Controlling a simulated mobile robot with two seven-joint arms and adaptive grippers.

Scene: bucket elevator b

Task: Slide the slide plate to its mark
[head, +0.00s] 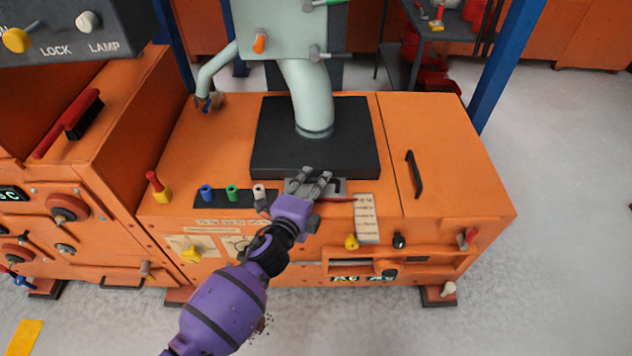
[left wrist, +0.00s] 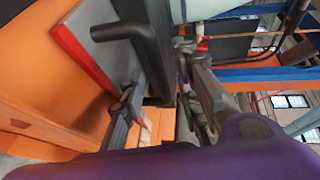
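The slide plate (head: 338,187) is a small grey plate on top of the orange machine, in front of the black block. A thin red strip runs from its front edge toward a pale label with markings (head: 367,222). In the left wrist view the grey plate (left wrist: 98,57) shows a red edge and a bent black handle (left wrist: 127,34). My left gripper (head: 311,181) is over the plate and partly hides it. Its fingers are apart (left wrist: 158,98), with the black handle appearing between them; a gap shows beside the left finger. Firm contact cannot be seen. My right gripper is out of view.
The black block (head: 275,150) with a pale green pipe stands just behind the plate. Blue, green and white knobs (head: 232,193) stand to the left. A black lid handle (head: 414,174) is to the right. The orange top between label and lid handle is clear.

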